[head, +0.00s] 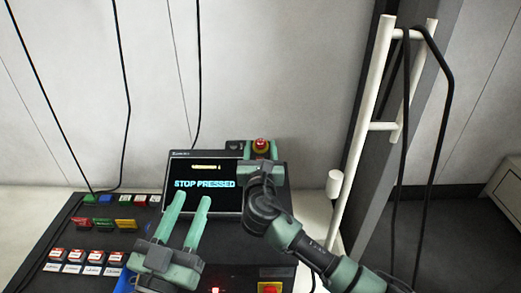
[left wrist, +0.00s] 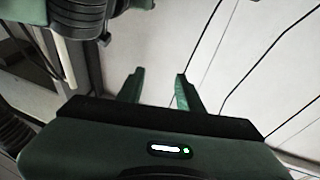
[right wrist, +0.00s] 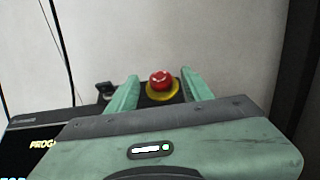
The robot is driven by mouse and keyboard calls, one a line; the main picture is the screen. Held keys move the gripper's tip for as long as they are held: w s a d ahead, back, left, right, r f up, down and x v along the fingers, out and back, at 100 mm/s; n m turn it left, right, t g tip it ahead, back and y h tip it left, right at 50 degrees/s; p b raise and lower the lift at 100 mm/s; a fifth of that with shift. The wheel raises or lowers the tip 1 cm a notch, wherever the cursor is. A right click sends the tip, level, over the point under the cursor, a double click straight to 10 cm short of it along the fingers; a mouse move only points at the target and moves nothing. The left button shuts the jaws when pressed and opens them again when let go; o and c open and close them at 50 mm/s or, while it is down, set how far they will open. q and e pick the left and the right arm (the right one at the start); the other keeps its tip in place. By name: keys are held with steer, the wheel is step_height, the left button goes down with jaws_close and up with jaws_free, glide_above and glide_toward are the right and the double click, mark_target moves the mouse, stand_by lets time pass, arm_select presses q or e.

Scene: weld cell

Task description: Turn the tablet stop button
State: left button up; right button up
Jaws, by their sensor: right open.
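The tablet (head: 210,203) stands upright on the console, its dark screen reading "STOP PRESSED". The stop button (head: 261,145) is a red mushroom head on a yellow ring at the tablet's upper right. My right gripper (head: 262,158) is at the button. In the right wrist view the button (right wrist: 161,82) lies between the open fingers of my right gripper (right wrist: 160,88), with no clear contact visible. My left gripper (head: 188,208) is open and empty in front of the tablet. The left wrist view shows its two fingers (left wrist: 158,90) apart against the wall.
The console (head: 60,235) carries rows of coloured buttons and switches at the left. Another red button on a yellow plate (head: 270,288) sits at the front. A white tubular frame (head: 360,140) with black cables stands at the right. Cables hang along the back wall.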

arm_select(q)
steer(key=shift+s+r, duration=0.15)
steer(key=shift+r, duration=0.4)
arm_select(e)
steer(key=shift+w, duration=0.3)
